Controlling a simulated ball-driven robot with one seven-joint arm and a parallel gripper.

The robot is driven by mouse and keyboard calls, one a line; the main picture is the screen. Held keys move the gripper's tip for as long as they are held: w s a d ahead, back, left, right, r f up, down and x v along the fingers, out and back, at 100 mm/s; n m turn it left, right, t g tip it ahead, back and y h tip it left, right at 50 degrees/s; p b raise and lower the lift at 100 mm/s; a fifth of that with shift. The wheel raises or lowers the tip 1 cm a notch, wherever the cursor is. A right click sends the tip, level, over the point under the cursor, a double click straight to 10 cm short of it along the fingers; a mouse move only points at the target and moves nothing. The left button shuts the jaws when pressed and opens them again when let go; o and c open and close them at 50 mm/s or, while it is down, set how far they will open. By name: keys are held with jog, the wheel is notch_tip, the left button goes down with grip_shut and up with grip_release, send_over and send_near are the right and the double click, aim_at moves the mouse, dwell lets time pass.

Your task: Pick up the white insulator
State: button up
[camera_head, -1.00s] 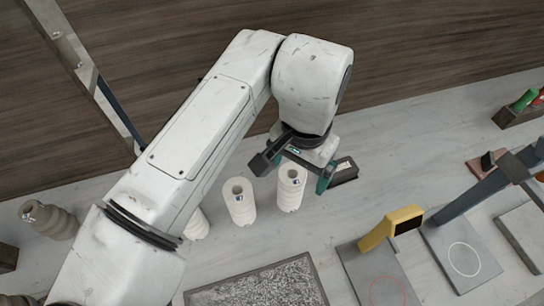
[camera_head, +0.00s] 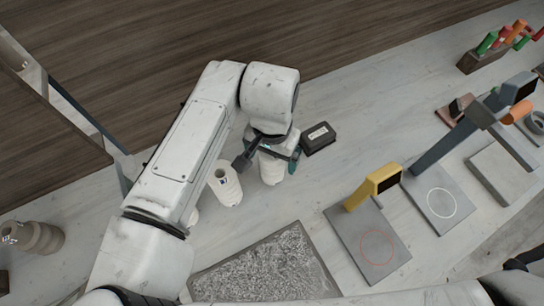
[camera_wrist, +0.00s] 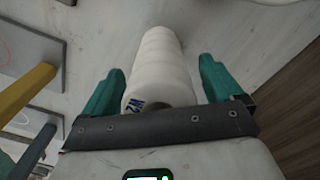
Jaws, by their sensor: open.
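A white ribbed insulator (camera_head: 270,174) stands on the table under my gripper (camera_head: 267,162), its top hidden by the gripper. In the wrist view, the insulator (camera_wrist: 158,62), with a small blue mark near its end, lies between the two teal fingers of my gripper (camera_wrist: 161,66). The fingers are open, with a gap on each side of it. A second white insulator (camera_head: 226,185) with a hole in its top stands just left of the gripper in the head view. A third white insulator (camera_head: 194,216) is mostly hidden behind my arm.
A dark box (camera_head: 318,138) lies close to the right of my gripper. A tray of grey trimmings (camera_head: 330,284) lies in front. A yellow device (camera_head: 373,184) on a grey plate stands to the right. A brownish-grey ribbed piece (camera_head: 34,237) is at far left.

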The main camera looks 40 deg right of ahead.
jog(key=shift+f, duration=0.7)
jog(key=shift+c, duration=0.3)
jog(key=c, duration=1.5)
